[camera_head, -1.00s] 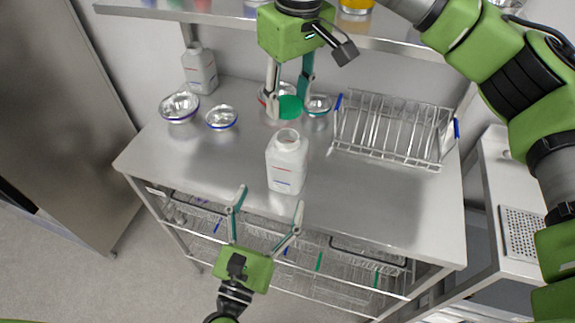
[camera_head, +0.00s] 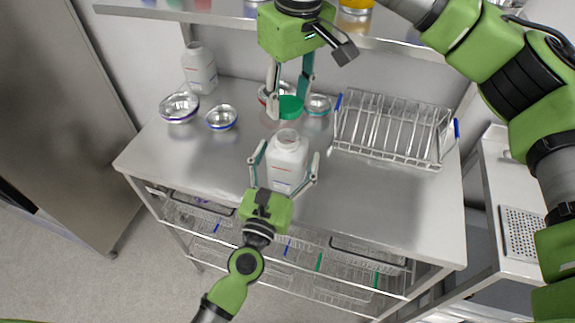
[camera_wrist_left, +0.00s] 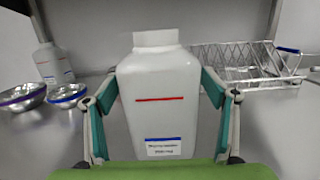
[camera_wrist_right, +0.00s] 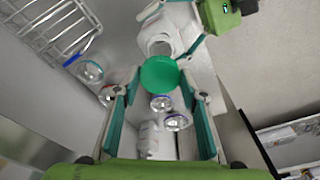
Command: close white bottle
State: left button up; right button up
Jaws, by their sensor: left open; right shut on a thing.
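A white bottle (camera_head: 287,165) with an open, uncapped neck stands upright on the steel table (camera_head: 400,205). It also fills the middle of the left wrist view (camera_wrist_left: 165,105). My left gripper (camera_head: 286,160) is open, with its fingers on either side of the bottle body. Whether the fingers touch it I cannot tell. My right gripper (camera_head: 290,95) is shut on a green lid (camera_head: 290,107), held above and behind the bottle. The lid also shows between the fingers in the right wrist view (camera_wrist_right: 160,75).
A second white bottle (camera_head: 200,68) stands at the back left. Several metal bowls, including a left one (camera_head: 179,107) and a smaller one (camera_head: 222,118), sit near the back. A wire dish rack (camera_head: 393,130) stands right of the bottle. A shelf (camera_head: 220,16) spans above.

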pick_arm(q)
jog(key=c, duration=1.7)
pick_arm(e)
send_over(288, 136)
jog(key=shift+s+f, duration=0.2)
jog(key=shift+f, duration=2.25)
jog(key=shift+f, duration=0.9)
jog(key=shift+f, duration=0.6)
